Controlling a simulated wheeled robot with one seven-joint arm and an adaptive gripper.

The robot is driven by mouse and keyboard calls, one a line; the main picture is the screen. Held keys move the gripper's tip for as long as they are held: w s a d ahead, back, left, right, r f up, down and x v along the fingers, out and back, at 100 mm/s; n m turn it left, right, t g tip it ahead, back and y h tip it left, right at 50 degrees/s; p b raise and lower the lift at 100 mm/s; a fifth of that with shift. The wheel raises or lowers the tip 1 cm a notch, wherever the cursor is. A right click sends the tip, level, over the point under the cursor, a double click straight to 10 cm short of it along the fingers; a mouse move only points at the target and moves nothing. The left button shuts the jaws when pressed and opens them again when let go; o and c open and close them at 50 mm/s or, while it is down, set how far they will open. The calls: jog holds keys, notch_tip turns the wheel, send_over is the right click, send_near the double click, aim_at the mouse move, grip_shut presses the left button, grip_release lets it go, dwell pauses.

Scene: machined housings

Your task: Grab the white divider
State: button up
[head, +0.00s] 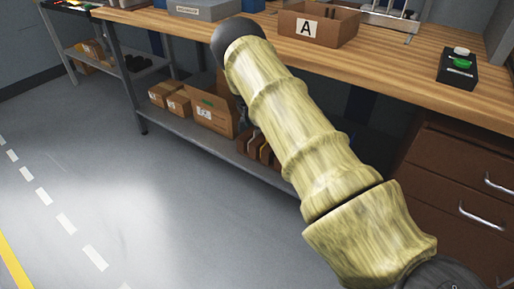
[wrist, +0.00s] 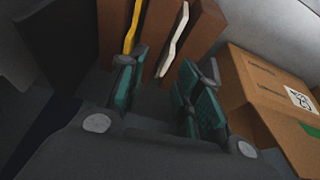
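The white divider (wrist: 174,38) shows in the wrist view as a thin, pale, wavy-edged strip against a brown upright piece. Its lower end points down toward the gap between my fingers. My gripper (wrist: 163,88) is open, with teal finger pads apart and nothing between them. The divider lies beyond the fingertips, toward the right finger's side. A similar yellow divider (wrist: 133,26) stands just left of it, near the left fingertip. In the head view my gripper is hidden behind my arm, and I cannot make out the white divider there.
A cardboard box (wrist: 268,100) stands close to the right finger. A dark panel (wrist: 60,45) is on the left. In the head view, cardboard boxes (head: 212,116) and brown upright pieces (head: 254,146) stand on the lower shelf (head: 190,133) beneath the wooden bench (head: 400,72).

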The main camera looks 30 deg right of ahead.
jog(key=shift+m, duration=0.4)
jog(key=w+d+f+b, duration=0.2)
jog(key=w+d+f, duration=0.1)
jog(key=shift+w+d+f+b, duration=0.1)
jog(key=shift+w+f+b, duration=0.05)
jog(key=shift+b, duration=0.15)
jog(key=shift+b+x, duration=1.3)
jog(key=shift+x, duration=1.35)
grip_shut()
